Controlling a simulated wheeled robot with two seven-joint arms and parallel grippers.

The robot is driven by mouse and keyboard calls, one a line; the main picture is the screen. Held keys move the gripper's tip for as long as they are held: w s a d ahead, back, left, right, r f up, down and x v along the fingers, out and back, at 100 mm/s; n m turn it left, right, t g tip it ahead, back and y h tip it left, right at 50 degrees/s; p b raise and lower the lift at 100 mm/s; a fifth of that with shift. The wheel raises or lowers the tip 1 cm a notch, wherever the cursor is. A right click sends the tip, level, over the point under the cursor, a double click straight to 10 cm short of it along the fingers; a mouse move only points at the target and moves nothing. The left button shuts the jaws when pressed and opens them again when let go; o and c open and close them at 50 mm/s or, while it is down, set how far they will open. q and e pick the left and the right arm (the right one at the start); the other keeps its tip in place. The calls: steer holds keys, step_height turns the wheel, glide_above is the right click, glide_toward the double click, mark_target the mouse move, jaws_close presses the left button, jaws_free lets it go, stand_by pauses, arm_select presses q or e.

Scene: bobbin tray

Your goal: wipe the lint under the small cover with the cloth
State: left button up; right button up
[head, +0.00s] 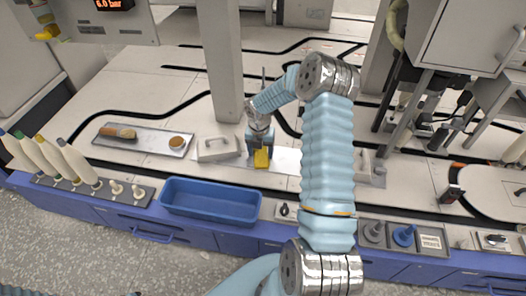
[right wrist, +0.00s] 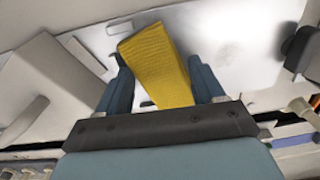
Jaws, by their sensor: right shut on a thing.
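My right gripper (head: 261,151) is shut on a yellow cloth (head: 261,158), held low over a pale metal plate. In the right wrist view the cloth (right wrist: 158,62) stands out between the two blue fingers (right wrist: 160,85). A white cover with a handle (head: 217,148) sits just left of the gripper; it also shows at the left of the right wrist view (right wrist: 50,85). Another pale block (head: 363,160) is partly hidden behind my arm, so I cannot tell which cover is smaller. A faint grey patch (right wrist: 118,28) lies on the plate beyond the cloth; I cannot tell if it is lint. My left gripper is out of view.
A blue bin (head: 210,201) sits at the front edge. A metal tray with brushes (head: 145,139) lies at the left. A grey column (head: 220,65) rises behind the cover.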

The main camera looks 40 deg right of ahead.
steer(key=a, duration=0.1)
steer(key=w+a, duration=0.1)
steer(key=shift+a+y, duration=0.3)
steer(key=shift+r+p, duration=0.45)
steer(key=shift+p, duration=0.05)
step_height(320, 180, up, 5)
steer(key=p, duration=0.3)
steer(key=shift+p, duration=0.35)
steer(key=shift+d+r, duration=0.1)
steer(key=shift+r, duration=0.05)
steer(key=shift+d, duration=0.15)
step_height(320, 180, up, 3)
steer(key=p, duration=0.2)
steer(key=shift+d+p, duration=0.1)
steer(key=shift+p, duration=0.25)
steer(key=shift+c, duration=0.2)
